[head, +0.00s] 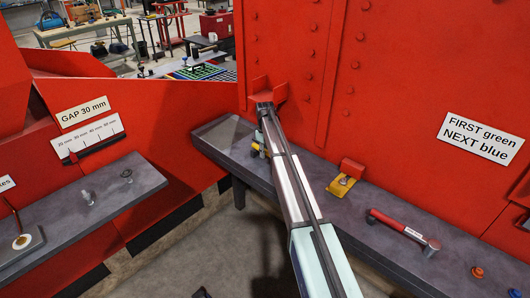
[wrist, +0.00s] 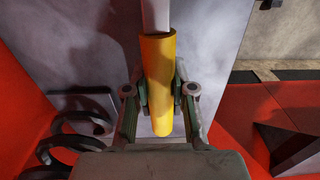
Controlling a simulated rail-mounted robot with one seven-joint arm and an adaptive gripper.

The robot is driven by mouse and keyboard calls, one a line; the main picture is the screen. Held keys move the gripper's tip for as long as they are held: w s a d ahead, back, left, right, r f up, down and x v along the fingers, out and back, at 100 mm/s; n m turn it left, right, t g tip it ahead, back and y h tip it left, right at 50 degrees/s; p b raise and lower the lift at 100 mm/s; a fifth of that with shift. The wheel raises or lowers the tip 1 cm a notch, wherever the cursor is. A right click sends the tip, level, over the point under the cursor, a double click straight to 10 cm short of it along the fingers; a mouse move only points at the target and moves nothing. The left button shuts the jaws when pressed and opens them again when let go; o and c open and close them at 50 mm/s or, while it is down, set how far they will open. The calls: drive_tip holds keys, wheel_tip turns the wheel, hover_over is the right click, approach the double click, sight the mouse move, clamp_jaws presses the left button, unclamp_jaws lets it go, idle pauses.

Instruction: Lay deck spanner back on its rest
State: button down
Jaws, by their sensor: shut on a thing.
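In the wrist view my gripper (wrist: 160,98) is shut on a yellow cylindrical handle (wrist: 158,65), with a finger on each side of it. A pale grey shaft (wrist: 155,15) runs from the handle out of the top of the picture. I take this held tool for the deck spanner; its far end is out of view. In the head view my arm hides most of the gripper, and only a small yellow piece (head: 256,147) shows beside the arm over the bench. I cannot tell which fixture is the spanner's rest.
The long grey bench (head: 310,178) holds a yellow plate with a red block (head: 342,186) and a red-handled tool (head: 398,226). A left shelf (head: 75,215) carries small metal posts. Dark curved hooks (wrist: 60,140) lie at the wrist view's lower left. A red bracket (head: 262,88) juts from the wall.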

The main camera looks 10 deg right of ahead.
drive_tip(key=shift+f, duration=0.5)
idle(0.3)
drive_tip(key=c, duration=0.9)
unclamp_jaws()
drive_tip(key=shift+r+p, duration=1.45)
drive_tip(key=shift+r, duration=2.6)
